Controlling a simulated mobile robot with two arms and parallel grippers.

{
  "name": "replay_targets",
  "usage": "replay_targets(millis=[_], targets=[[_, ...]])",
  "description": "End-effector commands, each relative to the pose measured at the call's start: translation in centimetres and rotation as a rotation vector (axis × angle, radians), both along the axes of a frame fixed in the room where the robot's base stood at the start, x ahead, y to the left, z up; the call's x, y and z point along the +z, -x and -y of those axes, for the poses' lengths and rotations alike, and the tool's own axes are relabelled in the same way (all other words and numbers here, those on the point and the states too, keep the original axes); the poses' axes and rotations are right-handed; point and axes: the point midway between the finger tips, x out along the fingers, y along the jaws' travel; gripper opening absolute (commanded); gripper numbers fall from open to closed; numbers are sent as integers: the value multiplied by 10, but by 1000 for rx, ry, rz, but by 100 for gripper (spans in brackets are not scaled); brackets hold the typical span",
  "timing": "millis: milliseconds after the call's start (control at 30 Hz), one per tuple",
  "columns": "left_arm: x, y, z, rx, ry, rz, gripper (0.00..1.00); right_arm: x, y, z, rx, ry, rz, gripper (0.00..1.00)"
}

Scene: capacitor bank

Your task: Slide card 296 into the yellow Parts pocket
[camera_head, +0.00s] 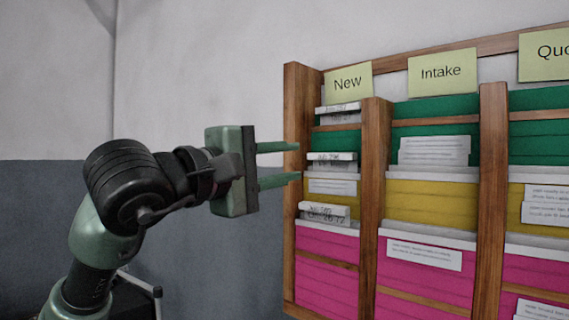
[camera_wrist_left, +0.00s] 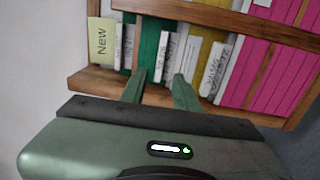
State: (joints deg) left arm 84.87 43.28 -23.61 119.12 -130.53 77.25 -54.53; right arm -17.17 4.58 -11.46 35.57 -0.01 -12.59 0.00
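A white card that reads like 296 (camera_head: 332,157) stands in the New column, at the front of the green pocket above the yellow one. In the left wrist view a white card (camera_wrist_left: 164,56) stands just beyond the fingertips, its writing too small to read surely. My left gripper (camera_head: 299,162) is open and empty, its two fingers level with this card at the rack's left post; the fingers also show in the left wrist view (camera_wrist_left: 160,77). Touching cannot be told. No sign reading Parts is in view. My right gripper is not in view.
The wooden rack (camera_head: 376,200) has columns signed New (camera_head: 348,83), Intake (camera_head: 442,71) and a cut-off Quo (camera_head: 545,54), with green, yellow and pink pockets. Other cards stand above and below in New (camera_head: 325,212) and in Intake (camera_head: 434,151).

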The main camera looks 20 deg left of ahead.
Motion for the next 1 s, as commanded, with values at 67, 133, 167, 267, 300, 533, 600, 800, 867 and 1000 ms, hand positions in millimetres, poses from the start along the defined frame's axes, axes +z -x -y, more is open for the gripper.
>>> replay_targets(millis=[67, 133, 167, 267, 300, 533, 600, 800, 867, 1000], targets=[[1, -7, 4, -3, 1, -5, 31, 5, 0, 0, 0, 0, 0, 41], [1, -15, 7, -5, 2, -6, 31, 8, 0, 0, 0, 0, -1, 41], [2, -18, 8, -5, 2, -6, 31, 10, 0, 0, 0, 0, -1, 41], [3, -29, 13, -6, 3, -6, 31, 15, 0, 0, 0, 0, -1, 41], [4, -34, 14, -6, 3, -5, 31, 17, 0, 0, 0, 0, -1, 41], [5, -60, 24, -7, 2, -7, 31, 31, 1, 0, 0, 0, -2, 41], [5, -68, 26, -6, 3, -4, 31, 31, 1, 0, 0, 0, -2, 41], [7, -86, 33, -6, 3, -3, 31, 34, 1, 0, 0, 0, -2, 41], [7, -90, 34, -6, 2, -4, 31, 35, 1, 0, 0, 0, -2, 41], [7, -95, 36, -6, 3, -2, 31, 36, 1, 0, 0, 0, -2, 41]])
